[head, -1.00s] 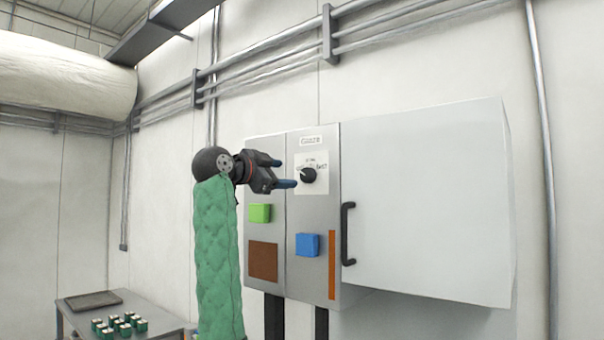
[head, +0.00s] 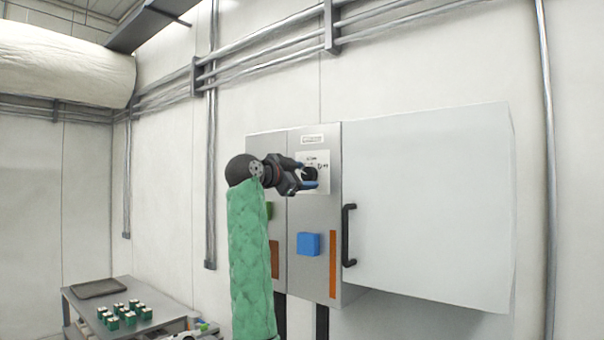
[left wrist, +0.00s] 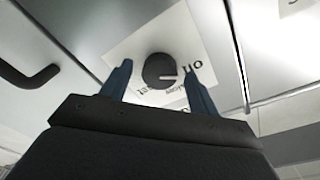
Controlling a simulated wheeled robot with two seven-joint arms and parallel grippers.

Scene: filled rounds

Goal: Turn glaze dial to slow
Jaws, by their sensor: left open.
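The glaze dial (left wrist: 158,69) is a round black knob with a pale pointer line, on a white label plate (left wrist: 135,42) with printed words. In the left wrist view the pointer line is toward the right, near a word that seems to read "OFF" upside down. My left gripper (left wrist: 158,85) is open, with one blue finger on each side of the knob's near edge; I cannot tell whether they touch it. In the head view my left gripper (head: 311,178) is at the dial plate (head: 324,160) and partly covers the knob. My right gripper is not in view.
A table (head: 75,297) with small green-and-white items stands lower left.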

